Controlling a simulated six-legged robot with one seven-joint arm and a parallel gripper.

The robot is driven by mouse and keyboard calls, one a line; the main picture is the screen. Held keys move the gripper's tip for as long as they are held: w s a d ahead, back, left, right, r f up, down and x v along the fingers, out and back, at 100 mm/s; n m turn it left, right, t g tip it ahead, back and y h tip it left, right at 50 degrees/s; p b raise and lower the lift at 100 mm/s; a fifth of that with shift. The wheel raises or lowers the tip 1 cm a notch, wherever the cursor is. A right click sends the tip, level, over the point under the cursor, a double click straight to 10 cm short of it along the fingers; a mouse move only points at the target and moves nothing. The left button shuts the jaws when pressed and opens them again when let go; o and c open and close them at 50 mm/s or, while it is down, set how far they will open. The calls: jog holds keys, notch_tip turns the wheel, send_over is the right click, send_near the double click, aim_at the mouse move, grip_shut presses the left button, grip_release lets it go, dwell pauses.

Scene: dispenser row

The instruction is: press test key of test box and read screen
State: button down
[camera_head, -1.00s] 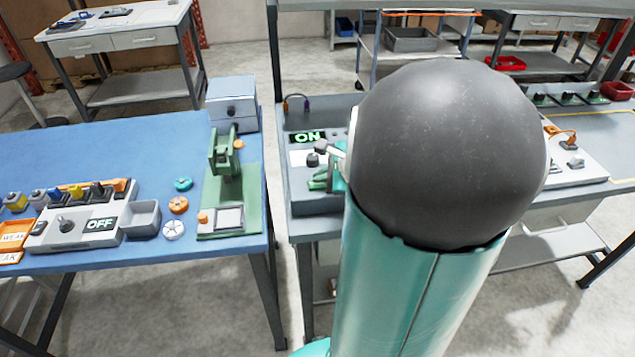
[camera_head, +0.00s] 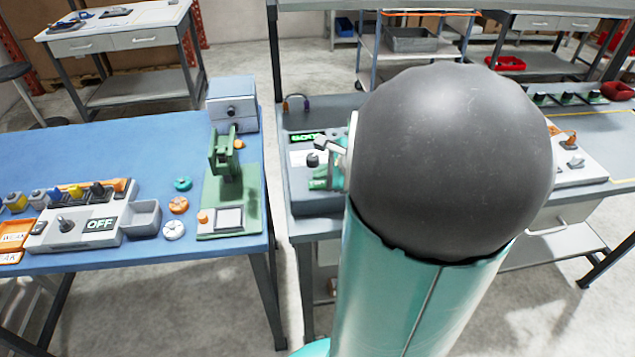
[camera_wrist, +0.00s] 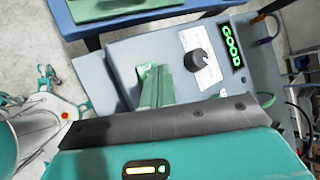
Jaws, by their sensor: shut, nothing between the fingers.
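The test box (camera_head: 300,205) is a grey unit on the right-hand bench, partly behind my arm in the head view. It also fills the middle of the wrist view (camera_wrist: 122,62). A black knob (camera_wrist: 197,62) sits on a white panel beside the screen. My gripper (camera_head: 338,168) is shut and empty close over the box, mostly hidden by my arm. The test key and the fingertips' contact cannot be made out.
The blue bench (camera_head: 80,150) at left holds a green press (camera_head: 230,185), a switch box (camera_head: 75,230) reading OFF, and several small round parts. A floor gap separates the two benches. A shelf upright (camera_head: 276,60) stands behind the test box.

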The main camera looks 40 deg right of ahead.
aim_at(322, 185)
jog(key=shift+r, duration=0.3)
jog(key=shift+r, duration=2.45)
